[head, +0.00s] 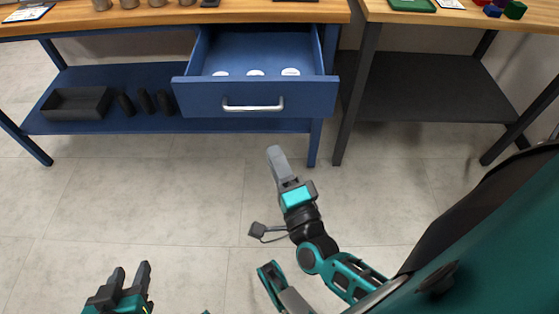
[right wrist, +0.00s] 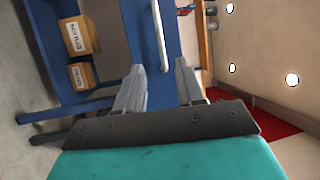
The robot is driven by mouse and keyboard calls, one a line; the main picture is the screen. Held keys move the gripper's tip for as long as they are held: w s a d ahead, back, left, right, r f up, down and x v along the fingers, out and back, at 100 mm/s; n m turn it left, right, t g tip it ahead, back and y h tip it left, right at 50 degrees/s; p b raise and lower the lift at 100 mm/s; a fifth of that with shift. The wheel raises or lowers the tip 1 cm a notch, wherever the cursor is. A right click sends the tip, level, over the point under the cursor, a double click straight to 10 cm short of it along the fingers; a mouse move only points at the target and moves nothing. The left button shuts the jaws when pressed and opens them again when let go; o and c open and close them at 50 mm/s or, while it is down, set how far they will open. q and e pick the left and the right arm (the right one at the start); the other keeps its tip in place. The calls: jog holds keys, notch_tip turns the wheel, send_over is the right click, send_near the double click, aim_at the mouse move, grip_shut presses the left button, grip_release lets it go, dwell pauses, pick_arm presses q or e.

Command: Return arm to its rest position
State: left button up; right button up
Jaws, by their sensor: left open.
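My left gripper (head: 131,268) is at the bottom left of the head view, its two dark fingers apart with nothing between them. My right gripper (head: 274,152) is in the middle of the head view, in front of and below the open drawer. In the right wrist view the grey fingers of my right gripper (right wrist: 160,67) stand apart with nothing held. The blue drawer (head: 210,99) is pulled out, with several white round things inside. Its silver handle (head: 253,107) is clear of both grippers, and it shows in the right wrist view (right wrist: 159,35).
The drawer belongs to a wood-topped blue workbench (head: 150,17); its lower shelf (head: 75,74) holds a dark bin (head: 76,103). A second table (head: 440,88) stands to the right. Cardboard boxes (right wrist: 78,36) show in the right wrist view. The floor between is free.

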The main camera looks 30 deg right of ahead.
pick_arm(q)
jog(key=shift+w+a, duration=0.1)
jog(key=shift+w, duration=0.05)
dwell(0.3)
pick_arm(e)
jog(key=s+a+f+n+g+y, duration=0.2)
jog(key=f+n+g+y, duration=0.15)
jog(key=n, duration=0.75)
jog(key=s+a+f+n+g+y, duration=0.25)
jog(key=n+g, duration=0.25)
jog(key=n, duration=0.5)
pick_arm(q)
jog(key=s+a+r+y+p, duration=0.1)
jog(key=a+r+p, duration=0.2)
jog(key=r+p, duration=0.7)
jog(key=p, duration=0.4)
jog(key=shift+s, duration=0.4)
pick_arm(e)
notch_tip(320, 180, up, 10)
jog(key=s+d+h, duration=0.1)
jog(key=d, duration=0.1)
jog(key=shift+s+d, duration=0.35)
jog(key=shift+d, duration=0.05)
pick_arm(q)
jog(key=shift+f, duration=0.1)
pick_arm(e)
jog(key=shift+g, duration=0.25)
